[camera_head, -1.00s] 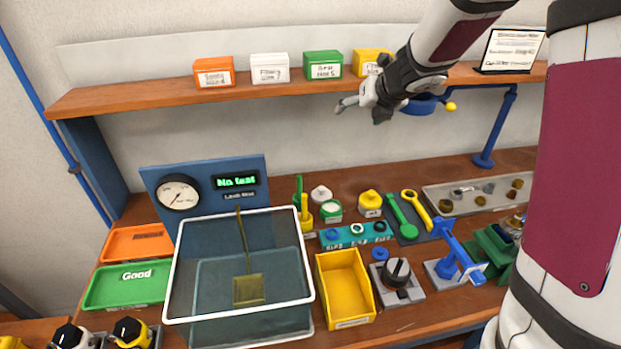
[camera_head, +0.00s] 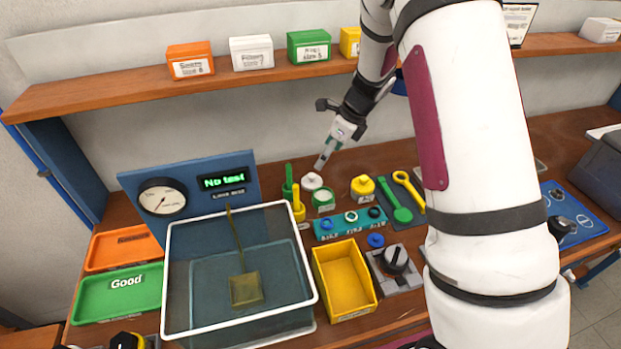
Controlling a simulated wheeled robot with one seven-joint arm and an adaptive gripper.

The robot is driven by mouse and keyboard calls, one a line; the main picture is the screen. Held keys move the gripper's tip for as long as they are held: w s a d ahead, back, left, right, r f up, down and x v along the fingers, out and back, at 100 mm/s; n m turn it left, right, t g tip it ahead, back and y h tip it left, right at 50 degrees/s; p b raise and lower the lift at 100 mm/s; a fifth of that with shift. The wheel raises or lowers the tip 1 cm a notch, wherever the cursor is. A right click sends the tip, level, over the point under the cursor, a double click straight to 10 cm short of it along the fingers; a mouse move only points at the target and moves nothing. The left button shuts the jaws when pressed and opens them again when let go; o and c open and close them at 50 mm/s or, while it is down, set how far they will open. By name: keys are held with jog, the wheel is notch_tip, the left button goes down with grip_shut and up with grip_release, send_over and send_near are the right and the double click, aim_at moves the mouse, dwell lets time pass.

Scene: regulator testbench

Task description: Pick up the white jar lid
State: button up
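The white jar lid (camera_head: 312,179) is a small white knobbed piece on the bench, behind a green jar (camera_head: 323,199). It sits on top of a small white jar, whose lower part is partly hidden. My gripper (camera_head: 322,165) points down and to the left, with its fingertips just above and to the right of the lid. The fingers show nearly edge-on, so their gap cannot be made out. I see nothing held in them, and cannot tell whether they touch the lid.
Green and yellow upright tools (camera_head: 297,205) stand close left of the lid. A water tank (camera_head: 171,280), a yellow bin (camera_head: 344,281) and a ring rack (camera_head: 338,228) are nearer. A wooden shelf (camera_head: 120,93) runs above.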

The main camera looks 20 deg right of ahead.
aim_at(311, 175)
jog(key=x, duration=0.5)
jog(key=shift+w+a+f, duration=0.1)
jog(key=shift+w+f, duration=0.05)
jog(key=shift+f, duration=0.15)
jog(key=shift+a+p+x, duration=0.15)
jog(key=shift+p+x, duration=0.15)
jog(key=shift+x, duration=1.1)
jog(key=shift+a+p+x, duration=0.1)
jog(key=shift+p+x, duration=0.2)
jog(key=shift+x, duration=1.15)
jog(key=shift+r, duration=0.15)
jog(key=c, duration=0.8)
